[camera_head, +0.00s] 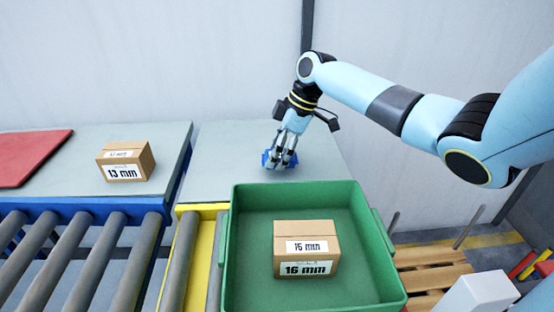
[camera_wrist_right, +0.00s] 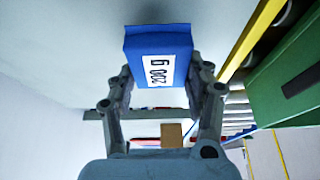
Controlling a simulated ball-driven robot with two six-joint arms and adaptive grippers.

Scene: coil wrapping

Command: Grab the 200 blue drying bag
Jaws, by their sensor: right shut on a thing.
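The blue drying bag (camera_wrist_right: 180,42) carries a white label that reads "200 g", seen sideways in the right wrist view. In the head view the bag (camera_head: 267,159) shows as a small blue patch at the grey table, mostly hidden by the gripper. My right gripper (camera_head: 282,160) points down over the table behind the green crate. In the right wrist view its fingers (camera_wrist_right: 160,85) lie on both sides of the bag and are shut on it. I cannot tell whether the bag still touches the table. My left gripper is not in view.
A green crate (camera_head: 237,250) in front holds a 16 mm cardboard box (camera_head: 305,250). A 13 mm box (camera_head: 126,162) and a red mat (camera_head: 30,155) are on the left table. Rollers (camera_head: 130,260) run in front. The grey table (camera_head: 235,150) is otherwise clear.

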